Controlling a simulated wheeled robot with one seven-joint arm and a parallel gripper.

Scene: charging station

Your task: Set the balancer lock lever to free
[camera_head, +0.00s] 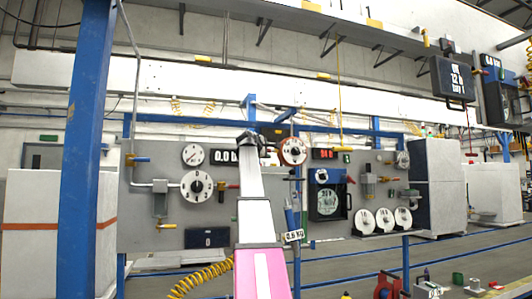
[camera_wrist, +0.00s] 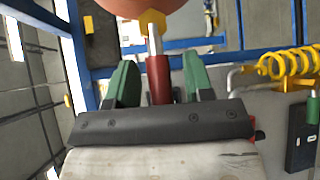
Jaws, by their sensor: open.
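In the wrist view, my gripper (camera_wrist: 159,63) is open, with one green finger on each side of a lever's red grip (camera_wrist: 158,80). A gap shows between the grip and each finger. A silver rod runs from the grip to a yellow hex nut (camera_wrist: 153,20) on a round orange-red body (camera_wrist: 145,4), cut off by the top edge. In the head view, my gripper (camera_head: 250,138) is just left of a round balancer (camera_head: 293,151) with a red-orange rim and pale face. The lever is not clear there. No lever marking is readable.
A blue post (camera_head: 88,130) stands at the left. A grey panel (camera_head: 145,235) with gauges and valves is behind my arm. A tool with a weight tag (camera_head: 293,236) hangs below the balancer. A yellow coiled hose (camera_wrist: 290,62) is at the right in the wrist view.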

